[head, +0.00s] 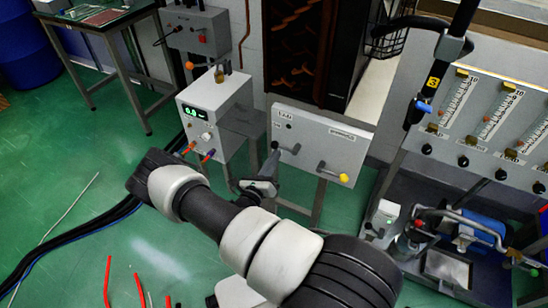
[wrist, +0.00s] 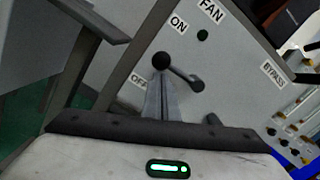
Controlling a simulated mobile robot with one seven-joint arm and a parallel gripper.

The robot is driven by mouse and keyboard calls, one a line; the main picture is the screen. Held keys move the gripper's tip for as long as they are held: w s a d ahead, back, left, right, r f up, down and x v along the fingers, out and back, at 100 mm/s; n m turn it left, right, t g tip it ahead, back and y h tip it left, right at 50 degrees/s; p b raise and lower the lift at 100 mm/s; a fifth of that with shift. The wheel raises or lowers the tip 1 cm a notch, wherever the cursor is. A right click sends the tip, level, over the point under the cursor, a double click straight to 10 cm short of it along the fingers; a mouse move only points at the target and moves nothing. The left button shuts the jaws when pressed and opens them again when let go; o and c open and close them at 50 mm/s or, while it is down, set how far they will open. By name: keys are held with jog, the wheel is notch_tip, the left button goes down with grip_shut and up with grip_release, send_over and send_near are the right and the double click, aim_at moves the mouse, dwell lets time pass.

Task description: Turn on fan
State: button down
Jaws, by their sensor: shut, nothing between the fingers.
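The fan switch is a lever with a black ball knob (wrist: 162,60) on a grey panel (wrist: 235,75) marked FAN, ON, OFF and BYPASS. In the wrist view the knob shows between the ON label (wrist: 179,25) and the OFF label (wrist: 139,80), and its shaft runs right to the panel. My gripper (wrist: 163,74) is shut and empty, its fingertips right at the knob's lower side. I cannot tell whether they touch it. In the head view the panel (head: 318,140) stands in the middle, with my gripper (head: 272,165) just below the black knob (head: 275,145).
A second lever with a yellow knob (head: 343,178) sits on the panel's right part. A grey box with a green display (head: 194,112) stands to the left. A flowmeter panel (head: 490,115) and a blue pump (head: 480,228) are at right. Green floor is open at left; cables lie there.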

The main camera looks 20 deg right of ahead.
jog(key=r+m, duration=0.1)
jog(key=m, duration=0.1)
jog(key=r+m+p, duration=0.1)
jog(key=m, duration=0.1)
jog(key=r+m+p, duration=0.1)
jog(key=shift+w+a+r+m+h, duration=0.2)
jog(key=shift+w+m+h, duration=0.1)
jog(key=shift+m, duration=0.1)
jog(key=shift+r, duration=0.1)
jog(key=shift+r+p, duration=0.2)
jog(key=shift+p, duration=0.1)
jog(key=shift+f, duration=0.1)
jog(key=b, duration=0.2)
send_near(276, 146)
notch_tip(276, 146, down, 3)
jog(key=s+a, duration=0.1)
jog(key=a, duration=0.1)
jog(key=shift+s+a+f, duration=0.2)
jog(key=shift+s+a, duration=0.25)
jog(key=shift+a, duration=0.05)
